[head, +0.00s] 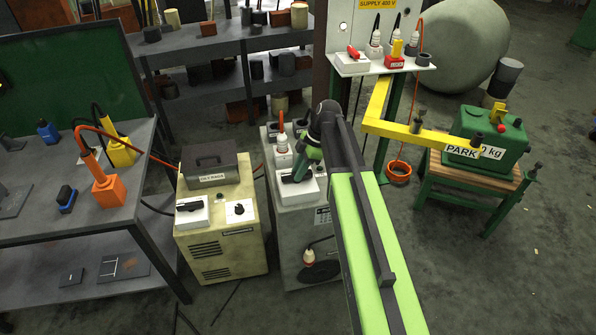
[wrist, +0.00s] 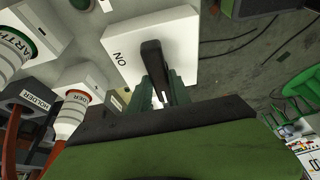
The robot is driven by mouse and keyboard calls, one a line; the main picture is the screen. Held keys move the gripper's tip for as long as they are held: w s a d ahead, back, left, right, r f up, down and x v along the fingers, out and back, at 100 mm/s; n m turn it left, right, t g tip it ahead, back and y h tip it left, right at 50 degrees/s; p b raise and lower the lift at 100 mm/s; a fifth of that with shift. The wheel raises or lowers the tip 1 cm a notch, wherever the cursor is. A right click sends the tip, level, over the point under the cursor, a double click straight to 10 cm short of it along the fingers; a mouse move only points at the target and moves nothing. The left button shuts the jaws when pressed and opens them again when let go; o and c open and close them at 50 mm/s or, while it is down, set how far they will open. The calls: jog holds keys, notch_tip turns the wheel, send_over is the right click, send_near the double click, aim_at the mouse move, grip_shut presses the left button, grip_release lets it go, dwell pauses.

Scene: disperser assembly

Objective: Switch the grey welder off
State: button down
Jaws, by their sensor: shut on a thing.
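The grey welder (head: 295,238) stands in the middle of the head view, right of the cream welder. On its top is a white switch box (head: 309,190) with a black switch lever (head: 290,178). My gripper (head: 303,172) comes down onto this lever from above. In the wrist view, the white switch box (wrist: 182,42) carries the word ON beside the black lever (wrist: 151,55). My green fingers (wrist: 160,92) are shut on the lever, one on each side. The lever's lower part is partly hidden between the fingers.
The cream welder (head: 222,245) with its own switch stands close on the left. A supply panel (head: 372,25) and yellow arm (head: 415,134) stand to the right.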

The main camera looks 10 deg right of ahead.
dwell(0.4)
jog(key=c, duration=1.2)
grip_release()
jog(key=p+v, duration=1.6)
jog(key=v, duration=0.1)
jog(key=shift+r, duration=0.2)
